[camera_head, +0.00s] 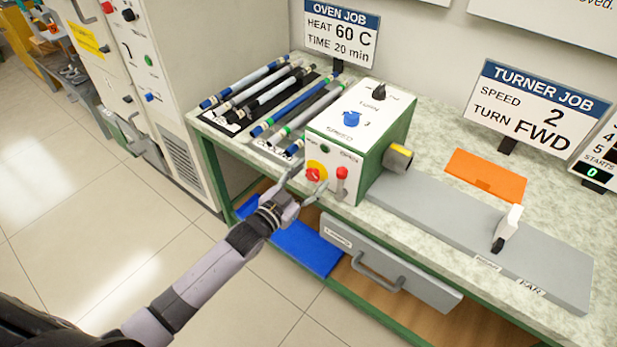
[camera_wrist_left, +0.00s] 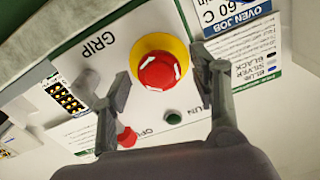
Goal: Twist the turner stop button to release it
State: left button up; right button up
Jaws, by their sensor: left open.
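The turner (camera_head: 400,135) is a white and green box on the bench. Its red stop button (camera_head: 313,175), with a yellow collar, is on the front panel. In the left wrist view the button (camera_wrist_left: 158,72) shows white marks on its face. My left gripper (camera_head: 308,178) is open in front of the panel. In the wrist view its fingers stand on either side of the button, with gaps visible between them and the red cap. Whether the fingertips touch the collar cannot be told. My right gripper is not in view.
A red-knobbed lever (camera_head: 341,173) stands close right of the button. A green button (camera_wrist_left: 173,118) is also nearby on the panel. Several rods lie in racks (camera_head: 235,127) to the left. A drawer (camera_head: 385,265) with a handle is below the bench top.

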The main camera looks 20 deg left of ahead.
pick_arm(q)
jog(key=shift+c, duration=0.5)
jog(key=c, duration=1.1)
jog(key=shift+m, duration=0.3)
jog(key=m, duration=0.4)
jog(key=shift+s+r, duration=0.1)
jog(key=shift+r+m, duration=0.1)
jog(key=shift+m, duration=1.4)
